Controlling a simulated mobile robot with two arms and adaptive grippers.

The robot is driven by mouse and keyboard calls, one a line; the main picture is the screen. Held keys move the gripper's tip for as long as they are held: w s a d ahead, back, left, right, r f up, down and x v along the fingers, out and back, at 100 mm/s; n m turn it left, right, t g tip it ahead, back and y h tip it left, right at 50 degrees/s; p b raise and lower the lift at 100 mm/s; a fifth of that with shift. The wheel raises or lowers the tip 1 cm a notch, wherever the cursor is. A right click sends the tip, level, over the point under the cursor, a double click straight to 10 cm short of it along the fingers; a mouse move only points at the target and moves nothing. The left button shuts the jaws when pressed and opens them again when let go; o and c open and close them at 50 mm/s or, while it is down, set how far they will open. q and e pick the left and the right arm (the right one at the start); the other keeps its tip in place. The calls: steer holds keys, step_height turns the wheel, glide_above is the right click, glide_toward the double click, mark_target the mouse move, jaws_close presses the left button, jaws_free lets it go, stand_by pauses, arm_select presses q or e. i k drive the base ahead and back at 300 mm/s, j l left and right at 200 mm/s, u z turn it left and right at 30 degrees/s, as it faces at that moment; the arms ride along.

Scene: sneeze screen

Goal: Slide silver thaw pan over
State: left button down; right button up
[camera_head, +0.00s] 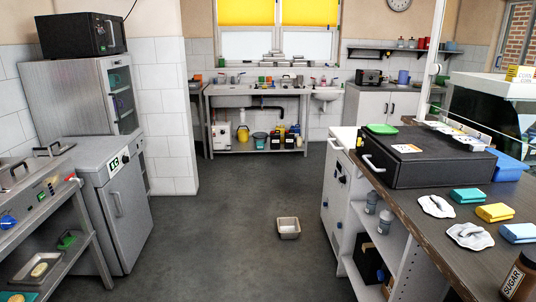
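A small silver rectangular pan (289,236) sits upright on the grey floor, in the open aisle just left of the white cabinet. Its inside looks empty. A second shallow metal tray (22,278) with a pale round item in it is on the lower shelf of the left steel unit. I cannot tell which of the two is the thaw pan. Neither of my grippers shows in the head view.
A wooden counter (402,202) with a black case (440,165), sponges and cloths runs along the right. A steel fridge (118,205) and a steel unit (60,205) line the left. A sink bench (255,90) stands at the back. The aisle floor (220,220) is otherwise clear.

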mark_target(289, 227)
steer(key=i, duration=1.75)
steer(key=i+z, duration=0.2)
steer(key=i, duration=0.35)
steer(key=i+j+z, duration=0.15)
steer(key=i, duration=0.4)
steer(key=i+j+z, duration=0.2)
steer(key=i, duration=0.35)
steer(key=j, duration=0.1)
